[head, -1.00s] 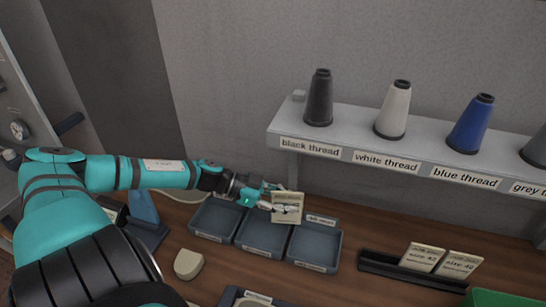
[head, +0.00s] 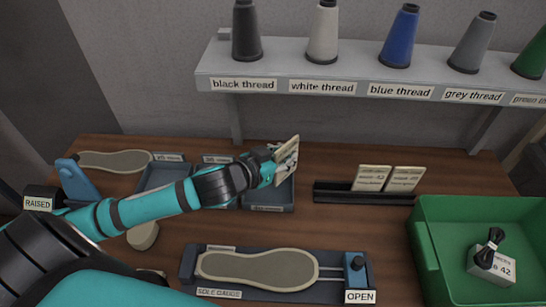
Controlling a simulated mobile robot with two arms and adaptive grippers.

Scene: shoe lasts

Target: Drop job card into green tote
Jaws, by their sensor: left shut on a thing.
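My left gripper (head: 279,166) is shut on a cream job card (head: 289,148), held tilted above the blue-grey trays left of the card rack. The fingers hide part of the card. The green tote (head: 425,258) stands at the right edge of the view, open at the top, well to the right of the gripper. Inside it lies a white labelled block (head: 503,268) with a black part on top; its label is partly covered and ends in 42. My right gripper does not show.
Two cards (head: 371,178) stand in a black rack (head: 340,193) between gripper and tote. A sole gauge (head: 258,266) marked OPEN lies in front. A shelf (head: 300,80) with several thread cones runs along the back. Bare wooden bench (head: 350,229) shows between gauge and rack.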

